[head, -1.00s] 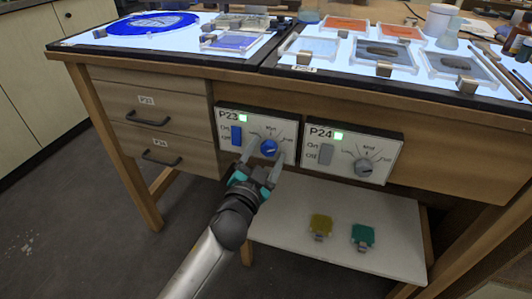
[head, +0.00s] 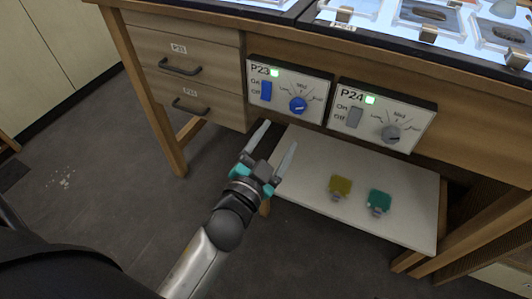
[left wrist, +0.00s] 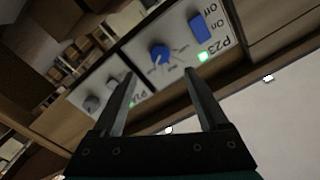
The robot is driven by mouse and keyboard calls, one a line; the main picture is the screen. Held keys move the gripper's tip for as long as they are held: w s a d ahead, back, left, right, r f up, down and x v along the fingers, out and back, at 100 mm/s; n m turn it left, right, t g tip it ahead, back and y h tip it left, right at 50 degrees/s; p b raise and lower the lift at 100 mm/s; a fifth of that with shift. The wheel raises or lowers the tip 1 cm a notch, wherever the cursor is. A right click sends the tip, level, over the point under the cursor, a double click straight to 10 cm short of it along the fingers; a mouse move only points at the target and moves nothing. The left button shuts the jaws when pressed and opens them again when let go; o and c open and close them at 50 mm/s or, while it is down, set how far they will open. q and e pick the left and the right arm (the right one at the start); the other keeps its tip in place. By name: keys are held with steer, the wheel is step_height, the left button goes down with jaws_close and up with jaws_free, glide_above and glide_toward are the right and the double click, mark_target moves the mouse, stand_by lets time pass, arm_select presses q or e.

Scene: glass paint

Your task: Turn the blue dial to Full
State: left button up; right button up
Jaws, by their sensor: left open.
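The blue dial (head: 298,104) is on the panel marked P23 (head: 315,84), among the marks Low, Mid and Full. Its pointer is too small to read surely. My left gripper (head: 279,134) is open and empty, below and in front of the panel, apart from the dial. In the left wrist view the blue dial (left wrist: 160,54) shows beyond the gap between the open fingers (left wrist: 159,72). A blue switch (head: 266,90) stands left of the dial, and a green light (head: 275,73) is lit above. My right gripper is not in view.
The P24 panel (head: 420,115) with a grey dial (head: 391,133) is just to the right. A lower shelf (head: 310,165) holds a yellow item (head: 340,186) and a green item (head: 379,200). Drawers (head: 190,85) are at the left. Free air surrounds the gripper.

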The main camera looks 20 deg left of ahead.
arm_select(q)
steer(key=shift+s+a, duration=0.1)
steer(key=shift+s, duration=2.35)
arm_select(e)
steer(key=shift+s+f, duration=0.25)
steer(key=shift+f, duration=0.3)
